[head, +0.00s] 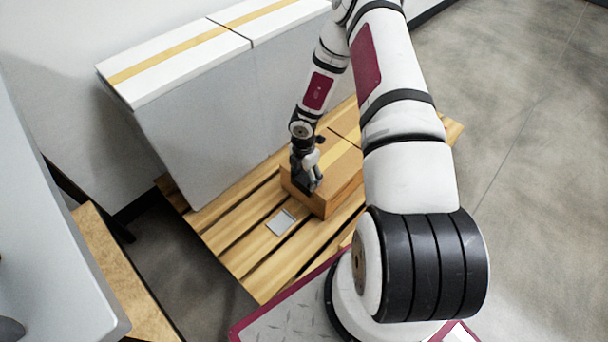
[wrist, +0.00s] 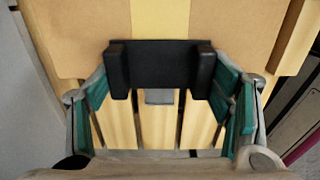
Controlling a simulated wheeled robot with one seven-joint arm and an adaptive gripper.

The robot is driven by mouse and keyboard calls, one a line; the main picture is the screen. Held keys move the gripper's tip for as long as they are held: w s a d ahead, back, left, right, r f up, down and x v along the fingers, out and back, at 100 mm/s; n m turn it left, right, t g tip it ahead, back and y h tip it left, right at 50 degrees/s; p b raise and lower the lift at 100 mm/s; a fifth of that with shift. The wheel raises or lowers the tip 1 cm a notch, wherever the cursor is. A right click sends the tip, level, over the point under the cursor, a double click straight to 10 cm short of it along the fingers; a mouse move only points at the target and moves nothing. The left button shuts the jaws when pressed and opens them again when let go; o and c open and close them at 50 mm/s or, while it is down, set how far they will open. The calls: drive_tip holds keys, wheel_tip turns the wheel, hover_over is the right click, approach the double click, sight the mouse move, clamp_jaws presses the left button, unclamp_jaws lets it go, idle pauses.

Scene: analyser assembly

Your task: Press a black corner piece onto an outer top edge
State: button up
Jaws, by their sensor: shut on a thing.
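My gripper (head: 313,186) is shut on a black corner piece (wrist: 160,64), a wide bracket with a raised block at each end. The teal-padded fingers (wrist: 232,100) grip its two ends in the wrist view. The piece lies across the end of the yellow tape (wrist: 160,18) at the top edge of the brown cardboard box (wrist: 75,40). I cannot tell whether it is fully seated on that edge. In the head view the box (head: 341,194) stands on the wooden pallet (head: 235,226), and my gripper is at its left end, mostly hiding the corner piece.
A tall white-topped block (head: 180,55) with a yellow stripe stands on the pallet behind and left of the box. A small grey plate (head: 281,222) lies on the slats in front. A grey panel (head: 50,230) is at the far left. Open floor (head: 530,130) lies right.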

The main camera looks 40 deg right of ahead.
drive_tip(key=o, duration=1.1)
drive_tip(key=shift+r, duration=0.1)
drive_tip(key=shift+r+p, duration=3.35)
drive_tip(key=shift+r, duration=0.1)
